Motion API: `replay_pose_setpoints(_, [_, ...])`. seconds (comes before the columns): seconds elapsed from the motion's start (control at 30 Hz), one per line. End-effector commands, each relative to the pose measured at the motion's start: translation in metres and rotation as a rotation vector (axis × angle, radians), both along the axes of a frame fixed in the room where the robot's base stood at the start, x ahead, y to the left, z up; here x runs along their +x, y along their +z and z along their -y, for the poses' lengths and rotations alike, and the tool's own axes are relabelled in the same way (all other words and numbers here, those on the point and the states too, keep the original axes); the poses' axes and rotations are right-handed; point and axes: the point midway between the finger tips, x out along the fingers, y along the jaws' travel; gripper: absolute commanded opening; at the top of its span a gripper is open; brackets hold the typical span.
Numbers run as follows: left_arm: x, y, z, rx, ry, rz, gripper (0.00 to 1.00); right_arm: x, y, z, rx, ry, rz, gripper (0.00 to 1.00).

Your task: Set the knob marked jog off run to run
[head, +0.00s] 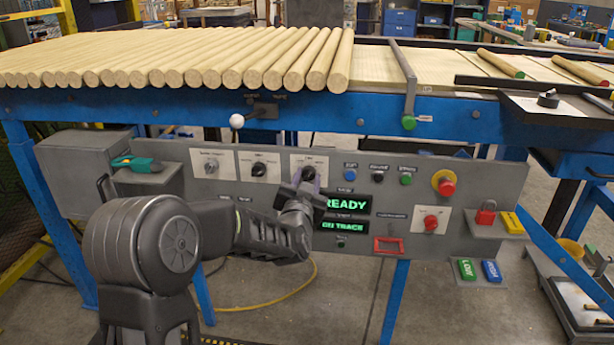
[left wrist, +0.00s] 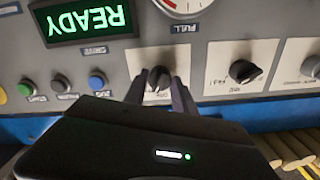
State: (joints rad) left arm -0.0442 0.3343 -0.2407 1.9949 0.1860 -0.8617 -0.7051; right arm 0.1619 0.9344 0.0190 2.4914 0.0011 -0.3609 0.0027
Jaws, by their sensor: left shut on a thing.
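A black knob (head: 308,172) sits on a white plate, the rightmost of three such plates on the grey control panel (head: 225,215). My left gripper (head: 306,183) is at this knob, shut on it. In the left wrist view the two fingers (left wrist: 160,90) stand on either side of the knob (left wrist: 158,76). The plate's lettering is too small and partly covered, so I cannot read jog, off or run or tell the knob's setting. A second black knob (head: 259,169) is just left of it; it also shows in the left wrist view (left wrist: 243,71). My right gripper is out of view.
A green READY display (head: 346,204) and an ON TRACK display (head: 343,226) are close below right. Blue, black and green buttons (head: 405,179), a red emergency stop (head: 445,185) and a red knob (head: 431,223) lie further right. Wooden rods (head: 190,60) lie above the panel.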

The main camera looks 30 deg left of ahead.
Motion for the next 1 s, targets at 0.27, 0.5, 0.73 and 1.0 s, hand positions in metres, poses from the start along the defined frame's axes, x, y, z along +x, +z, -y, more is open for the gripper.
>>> replay_pose_setpoints(0.27, [0.0001, 0.0010, 0.0006, 0.172, -0.001, -0.060, 0.00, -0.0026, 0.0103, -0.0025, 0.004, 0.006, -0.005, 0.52])
replay_pose_setpoints(0.5, [0.0000, 0.0001, -0.0001, 0.240, 0.000, -0.084, 0.00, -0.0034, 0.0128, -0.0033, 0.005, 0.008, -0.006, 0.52])
replay_pose_setpoints(0.73, [0.0000, -0.0004, -0.0001, 0.250, 0.000, -0.087, 0.00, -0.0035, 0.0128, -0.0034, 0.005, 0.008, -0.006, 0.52])
replay_pose_setpoints(1.0, [0.0000, -0.0004, 0.0000, 0.249, 0.000, -0.087, 0.38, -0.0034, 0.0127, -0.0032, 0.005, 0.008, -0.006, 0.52])
